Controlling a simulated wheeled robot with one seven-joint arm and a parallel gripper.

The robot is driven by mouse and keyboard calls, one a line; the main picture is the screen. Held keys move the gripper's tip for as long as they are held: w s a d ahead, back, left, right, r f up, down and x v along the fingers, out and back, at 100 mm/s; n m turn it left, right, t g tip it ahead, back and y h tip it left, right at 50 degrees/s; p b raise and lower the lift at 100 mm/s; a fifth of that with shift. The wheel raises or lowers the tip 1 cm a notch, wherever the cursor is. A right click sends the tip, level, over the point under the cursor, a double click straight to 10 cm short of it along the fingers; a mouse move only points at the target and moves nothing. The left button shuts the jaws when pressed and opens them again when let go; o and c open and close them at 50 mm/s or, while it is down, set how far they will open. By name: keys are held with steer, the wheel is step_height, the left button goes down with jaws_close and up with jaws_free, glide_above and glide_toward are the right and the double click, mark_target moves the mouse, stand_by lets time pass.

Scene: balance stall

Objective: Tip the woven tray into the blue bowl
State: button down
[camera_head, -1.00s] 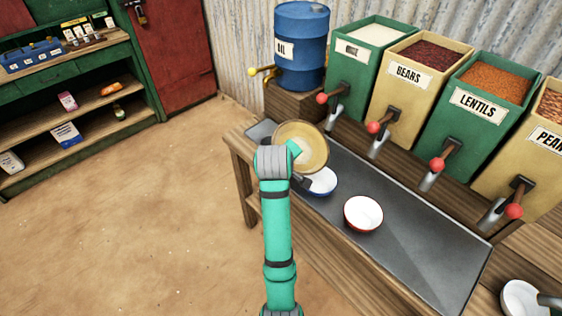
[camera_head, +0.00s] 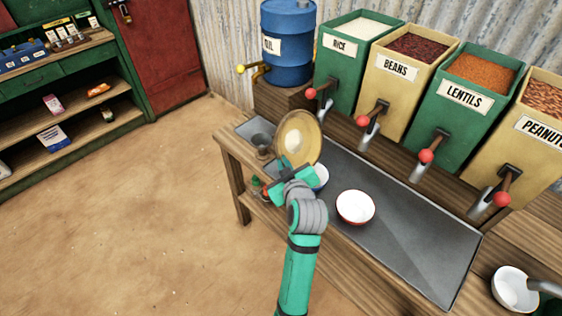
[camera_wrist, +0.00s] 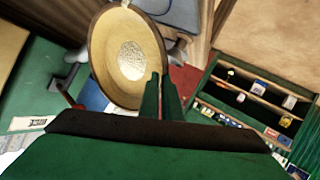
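My gripper (camera_head: 296,173) is shut on the rim of the round tan woven tray (camera_head: 313,137) and holds it above the counter. The tray is steeply tilted, with its inside towards the head camera. A pale patch of what looks like grain shows near its middle. In the wrist view the tray (camera_wrist: 100,45) stands beyond the green fingers (camera_wrist: 160,95), with the pale patch inside. The blue bowl (camera_head: 322,177) stands on the counter just right of and below the tray; my gripper and the tray hide much of it, so its contents cannot be told.
A red-rimmed white bowl (camera_head: 356,207) stands to the right on the dark counter top (camera_head: 420,235). Several labelled grain bins with red-knobbed spouts line the back, beside a blue oil drum (camera_head: 288,45). A grey metal cup (camera_head: 262,141) stands left of the tray. Another white bowl (camera_head: 512,290) is at lower right.

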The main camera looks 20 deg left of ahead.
steer(key=s+d+f+m+t+y, duration=0.3)
steer(key=d+m+t+y, duration=0.2)
steer(key=d+t, duration=0.3)
steer(key=shift+m, duration=0.8)
stand_by(0.8)
steer(key=shift+d, duration=0.1)
stand_by(1.2)
